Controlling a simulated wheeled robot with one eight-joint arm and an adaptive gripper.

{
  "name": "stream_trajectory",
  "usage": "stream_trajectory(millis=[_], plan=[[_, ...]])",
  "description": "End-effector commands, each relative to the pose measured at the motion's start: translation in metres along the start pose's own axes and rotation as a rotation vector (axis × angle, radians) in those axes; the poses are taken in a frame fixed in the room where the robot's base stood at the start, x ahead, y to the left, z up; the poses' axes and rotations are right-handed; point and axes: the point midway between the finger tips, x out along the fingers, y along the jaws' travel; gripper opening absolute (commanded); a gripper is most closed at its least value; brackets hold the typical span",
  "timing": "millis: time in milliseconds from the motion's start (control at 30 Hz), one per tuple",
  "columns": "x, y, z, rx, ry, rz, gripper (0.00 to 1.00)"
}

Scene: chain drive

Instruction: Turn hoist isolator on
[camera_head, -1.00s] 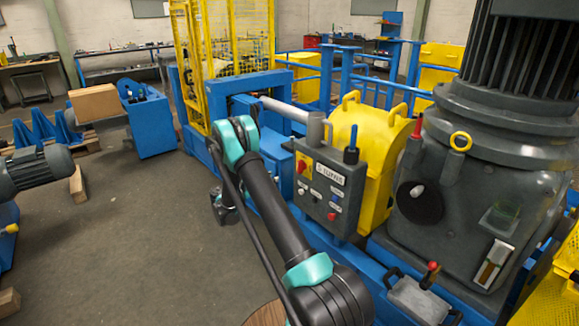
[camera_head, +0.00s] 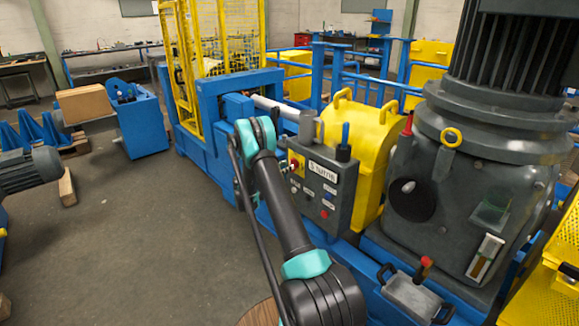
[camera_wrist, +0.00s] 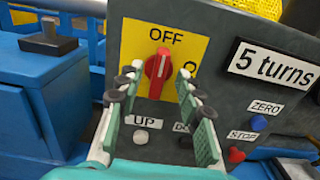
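The isolator switch is a red knob (camera_wrist: 157,74) on a yellow plate (camera_wrist: 192,45) on the grey control panel. Its handle is near vertical, pointing at the OFF label above. A label to its right shows only an O, the rest hidden by a fingertip. In the head view the knob (camera_head: 294,165) sits at the panel's upper left, beside my arm. My gripper (camera_wrist: 157,84) is open and empty, its teal fingers spread to either side of the knob's lower part. Contact with the knob cannot be told. The gripper is mostly hidden behind my arm in the head view.
The panel (camera_head: 328,176) also carries UP, a partly hidden label, ZERO and STOP buttons and a "5 turns" plate. A blue frame (camera_wrist: 60,95) stands left of it. A yellow cover (camera_head: 360,135) and large grey motor housing (camera_head: 470,190) stand behind and right.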

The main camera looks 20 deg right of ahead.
Motion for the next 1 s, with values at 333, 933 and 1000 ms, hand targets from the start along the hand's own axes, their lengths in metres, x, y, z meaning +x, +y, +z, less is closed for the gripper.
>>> stream_trajectory(millis=[333,933,1000], plan=[[0.027,0.0,0.0,0.0,0.0,0.0,0.36],[0.027,0.0,0.0,0.0,0.0,0.0,0.0],[0.027,0.0,0.0,0.0,0.0,0.0,0.0]])
